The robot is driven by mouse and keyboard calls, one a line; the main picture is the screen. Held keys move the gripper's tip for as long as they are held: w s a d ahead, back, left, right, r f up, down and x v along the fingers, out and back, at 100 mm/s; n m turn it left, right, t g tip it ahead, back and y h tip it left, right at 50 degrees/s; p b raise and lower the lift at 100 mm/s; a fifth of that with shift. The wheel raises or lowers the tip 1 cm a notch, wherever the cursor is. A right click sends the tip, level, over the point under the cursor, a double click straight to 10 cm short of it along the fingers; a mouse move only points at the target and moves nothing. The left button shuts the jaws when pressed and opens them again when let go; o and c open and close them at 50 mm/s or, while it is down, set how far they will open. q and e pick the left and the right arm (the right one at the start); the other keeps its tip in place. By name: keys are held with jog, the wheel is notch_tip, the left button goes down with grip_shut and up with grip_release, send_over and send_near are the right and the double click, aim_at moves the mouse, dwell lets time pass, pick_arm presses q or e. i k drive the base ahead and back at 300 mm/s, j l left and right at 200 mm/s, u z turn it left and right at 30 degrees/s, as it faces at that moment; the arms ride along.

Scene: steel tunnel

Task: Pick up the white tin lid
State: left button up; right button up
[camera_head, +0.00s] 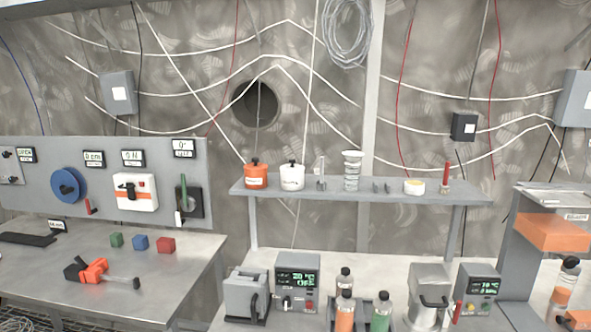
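The white tin (292,180) stands upright on the grey wall shelf (340,192), just right of an orange tin (256,179). Its white lid (292,168) sits on top of it and has a small dark knob. Neither of my grippers shows in the head view.
Below are instruments and capped bottles (381,312). A left table (180,255) holds coloured cubes and an orange-black tool (98,271).

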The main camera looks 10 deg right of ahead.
aim_at(292, 167)
jog(key=i+j, duration=0.4)
jog(key=i, duration=0.15)
jog(key=i+j, duration=0.35)
jog(key=i, duration=0.2)
